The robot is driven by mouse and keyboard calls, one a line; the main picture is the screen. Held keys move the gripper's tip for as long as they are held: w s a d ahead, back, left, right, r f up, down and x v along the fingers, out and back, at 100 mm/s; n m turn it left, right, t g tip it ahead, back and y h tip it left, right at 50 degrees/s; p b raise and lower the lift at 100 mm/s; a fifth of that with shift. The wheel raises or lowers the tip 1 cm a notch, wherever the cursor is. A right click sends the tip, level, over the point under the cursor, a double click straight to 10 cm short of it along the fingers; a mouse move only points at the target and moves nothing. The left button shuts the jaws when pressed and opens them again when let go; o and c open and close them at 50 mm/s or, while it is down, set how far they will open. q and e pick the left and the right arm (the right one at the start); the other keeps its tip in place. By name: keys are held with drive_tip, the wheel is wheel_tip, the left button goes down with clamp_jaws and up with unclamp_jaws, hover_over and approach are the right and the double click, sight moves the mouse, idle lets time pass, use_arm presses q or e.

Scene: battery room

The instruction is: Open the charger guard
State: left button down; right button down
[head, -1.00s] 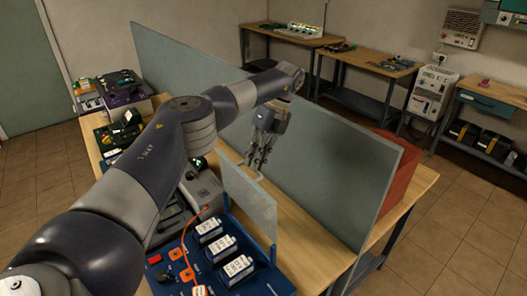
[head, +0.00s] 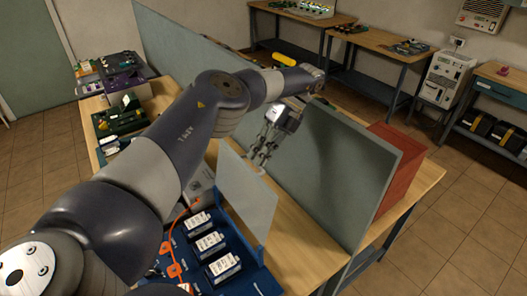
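The charger guard (head: 247,199) is a pale, translucent panel standing along the right side of the blue charger (head: 240,283). Its upper edge leans outward to the right, toward the green-grey partition. Several white-topped battery packs (head: 210,242) sit in the charger. My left gripper (head: 261,158) is just behind the guard's top edge, between it and the partition. Its fingers look apart, with nothing seen between them; whether they touch the guard is unclear. My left arm hides part of the charger's left side. My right gripper is out of view.
The tall partition (head: 335,165) runs along the bench close behind my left gripper. A red bin (head: 402,175) stands beyond it on the right. The wooden benchtop (head: 300,240) is clear right of the charger. Electronics (head: 120,119) crowd the bench's far left.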

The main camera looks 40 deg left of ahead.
use_arm(q)
drive_tip(key=shift+s+d+f, duration=0.1)
drive_tip(key=shift+s+f, duration=0.15)
drive_tip(key=shift+f, duration=0.3)
drive_tip(key=shift+s+f, duration=0.25)
drive_tip(key=shift+f, duration=0.3)
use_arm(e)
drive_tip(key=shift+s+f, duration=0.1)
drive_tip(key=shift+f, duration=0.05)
use_arm(q)
drive_tip(key=c, duration=1.8)
unclamp_jaws()
drive_tip(key=shift+s, duration=0.1)
drive_tip(key=shift+o, duration=0.6)
drive_tip(key=shift+a, duration=0.4)
drive_tip(key=shift+a+r, duration=0.15)
drive_tip(key=shift+r, duration=4.9)
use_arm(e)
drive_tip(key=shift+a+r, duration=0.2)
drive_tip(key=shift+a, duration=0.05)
use_arm(q)
drive_tip(key=shift+s+f, duration=0.1)
